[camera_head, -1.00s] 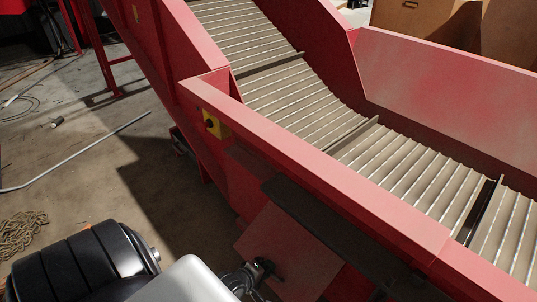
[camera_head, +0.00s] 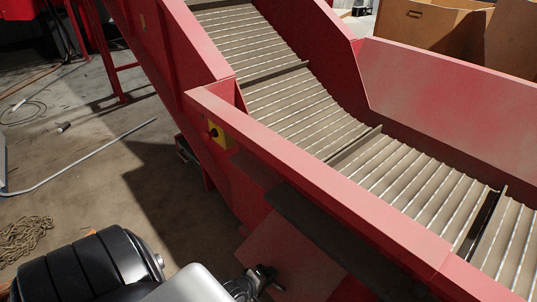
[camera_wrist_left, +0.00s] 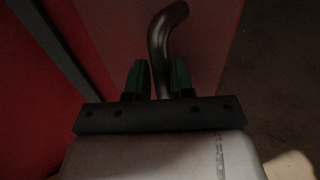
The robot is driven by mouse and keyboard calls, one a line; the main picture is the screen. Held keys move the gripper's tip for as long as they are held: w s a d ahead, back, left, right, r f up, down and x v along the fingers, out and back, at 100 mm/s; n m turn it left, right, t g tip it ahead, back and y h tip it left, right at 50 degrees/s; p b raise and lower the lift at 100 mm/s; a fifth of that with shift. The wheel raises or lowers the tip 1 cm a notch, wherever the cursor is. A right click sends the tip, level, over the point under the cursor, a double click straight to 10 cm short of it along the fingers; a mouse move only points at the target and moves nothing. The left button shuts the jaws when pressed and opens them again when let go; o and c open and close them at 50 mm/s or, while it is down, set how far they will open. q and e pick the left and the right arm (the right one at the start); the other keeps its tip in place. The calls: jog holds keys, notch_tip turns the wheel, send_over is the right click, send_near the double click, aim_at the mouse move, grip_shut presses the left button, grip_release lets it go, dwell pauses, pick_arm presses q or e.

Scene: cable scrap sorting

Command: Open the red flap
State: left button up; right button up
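The red flap (camera_head: 290,252) shows in the head view as a slanting red panel under a dark strip on the side of the red conveyor. In the left wrist view the flap (camera_wrist_left: 215,35) is dim, with a curved metal handle (camera_wrist_left: 162,42) in front of it. My left gripper (camera_head: 262,280) is at the flap's lower left part. In the left wrist view its two dark fingers (camera_wrist_left: 158,82) stand on either side of the handle's lower end and appear closed on it. The flap's lower part is hidden by the gripper and the frame edge. My right gripper is not in view.
The conveyor's red side wall (camera_head: 300,160) rises beside my left gripper, with a yellow switch box (camera_head: 219,134) on it. The dark strip (camera_head: 335,240) juts out over the flap. Concrete floor lies to the left, with a coil of rope (camera_head: 22,238) and a thin pipe (camera_head: 90,158).

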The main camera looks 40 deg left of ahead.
pick_arm(q)
jog(key=o, duration=0.3)
jog(key=p+v, duration=0.4)
jog(key=v, duration=0.6)
jog(key=shift+s+r, duration=0.25)
jog(key=shift+s, duration=0.1)
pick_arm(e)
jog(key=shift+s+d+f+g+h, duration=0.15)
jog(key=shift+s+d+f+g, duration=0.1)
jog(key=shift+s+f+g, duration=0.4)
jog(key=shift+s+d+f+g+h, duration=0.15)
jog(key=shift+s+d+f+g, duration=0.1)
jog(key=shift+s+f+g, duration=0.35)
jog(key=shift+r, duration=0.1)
